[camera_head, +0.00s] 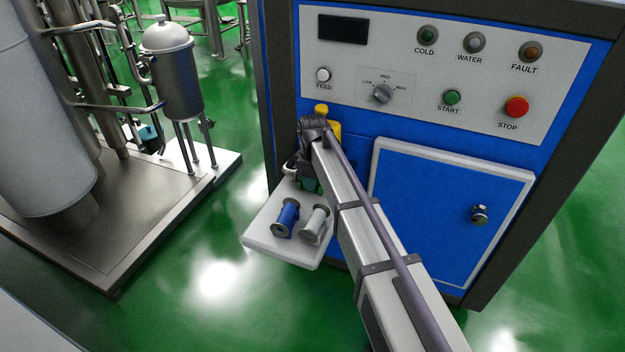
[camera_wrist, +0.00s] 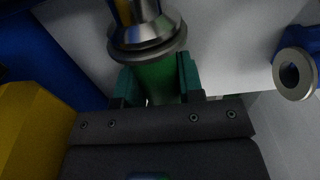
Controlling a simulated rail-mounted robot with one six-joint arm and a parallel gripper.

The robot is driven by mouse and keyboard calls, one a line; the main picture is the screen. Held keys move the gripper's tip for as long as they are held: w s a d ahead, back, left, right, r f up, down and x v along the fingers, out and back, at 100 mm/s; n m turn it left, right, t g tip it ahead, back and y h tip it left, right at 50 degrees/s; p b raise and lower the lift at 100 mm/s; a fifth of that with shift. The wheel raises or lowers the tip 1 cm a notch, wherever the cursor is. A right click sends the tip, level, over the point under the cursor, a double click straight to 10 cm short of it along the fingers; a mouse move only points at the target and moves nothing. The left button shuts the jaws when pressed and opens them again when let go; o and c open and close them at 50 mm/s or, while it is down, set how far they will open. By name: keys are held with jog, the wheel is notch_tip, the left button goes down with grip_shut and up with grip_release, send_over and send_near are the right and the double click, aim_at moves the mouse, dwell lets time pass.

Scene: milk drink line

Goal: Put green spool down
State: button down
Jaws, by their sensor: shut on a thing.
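The green spool (camera_wrist: 155,82) stands between the two teal fingers of my gripper (camera_wrist: 157,72) in the wrist view. Its metal flange (camera_wrist: 147,42) rises beyond the fingertips. My gripper is shut on it. In the head view my gripper (camera_head: 309,183) is at the back edge of the white shelf (camera_head: 275,257), close to the blue machine front. The arm mostly hides the spool there. Whether the spool touches the shelf cannot be told.
A yellow part (camera_head: 334,129) sits on the machine beside my wrist. The control panel (camera_head: 400,60) is above. The shelf's left front is clear.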

jog(key=c, duration=0.8)
grip_release()
jog(key=shift+f, duration=0.1)
jog(key=shift+o, duration=0.2)
notch_tip(320, 180, up, 8)
jog(key=p, duration=0.8)
jog(key=shift+f, duration=0.1)
jog(key=shift+s+d, duration=0.1)
jog(key=s+d+m, duration=0.7)
jog(key=s+d, duration=0.3)
jog(key=s, duration=0.3)
jog(key=s+d+m, duration=0.7)
jog(key=s+d, duration=0.4)
jog(key=s, duration=0.3)
notch_tip(320, 180, up, 21)
jog(key=p, duration=2.1)
jog(key=shift+w+a, duration=0.25)
jog(key=shift+w, duration=0.15)
